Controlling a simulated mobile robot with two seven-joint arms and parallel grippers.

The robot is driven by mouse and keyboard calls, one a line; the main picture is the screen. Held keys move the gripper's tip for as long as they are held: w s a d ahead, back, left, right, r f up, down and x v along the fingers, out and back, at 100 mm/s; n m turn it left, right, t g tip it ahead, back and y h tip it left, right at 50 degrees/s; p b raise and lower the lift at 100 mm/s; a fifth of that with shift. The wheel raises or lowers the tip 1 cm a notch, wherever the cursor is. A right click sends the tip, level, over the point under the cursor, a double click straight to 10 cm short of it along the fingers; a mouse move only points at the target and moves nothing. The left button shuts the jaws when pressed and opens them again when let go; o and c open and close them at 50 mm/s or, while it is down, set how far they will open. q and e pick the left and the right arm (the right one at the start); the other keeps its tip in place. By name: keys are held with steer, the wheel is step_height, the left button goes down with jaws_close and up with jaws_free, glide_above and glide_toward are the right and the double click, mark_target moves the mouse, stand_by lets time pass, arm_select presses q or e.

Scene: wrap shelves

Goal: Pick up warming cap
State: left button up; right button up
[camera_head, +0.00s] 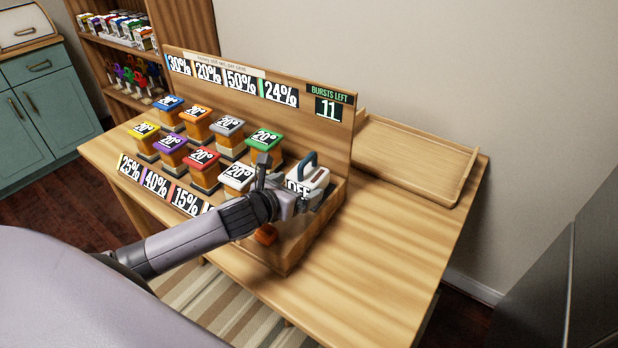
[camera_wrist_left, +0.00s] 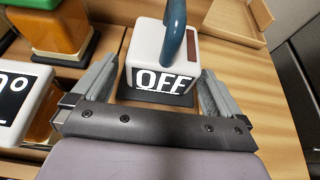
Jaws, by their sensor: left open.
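The warming cap (camera_head: 309,179) is a white block with a dark teal handle on top and an "OFF" label on its front. It sits at the right end of the wooden rack. It also shows upright in the left wrist view (camera_wrist_left: 160,80). My left gripper (camera_head: 289,182) is open at the cap, partly covering its front in the head view. In the left wrist view its two fingers stand on either side of the cap's lower front, with a visible gap at the left. My right gripper is not in view.
Several coloured-lid jars marked "20°" (camera_head: 203,168) stand in rows left of the cap. A board (camera_head: 327,106) behind reads "BURSTS LEFT 11". A wooden tray (camera_head: 415,158) lies at right; the table's right front (camera_head: 370,280) is clear.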

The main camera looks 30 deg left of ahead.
mark_target(308, 180)
arm_select(q)
steer(key=shift+x, duration=2.65)
steer(key=shift+d+r, duration=0.1)
steer(key=shift+r, duration=0.05)
steer(key=c, duration=1)
steer(key=shift+r, duration=0.1)
steer(key=shift+c, duration=0.4)
steer(key=shift+r, duration=0.1)
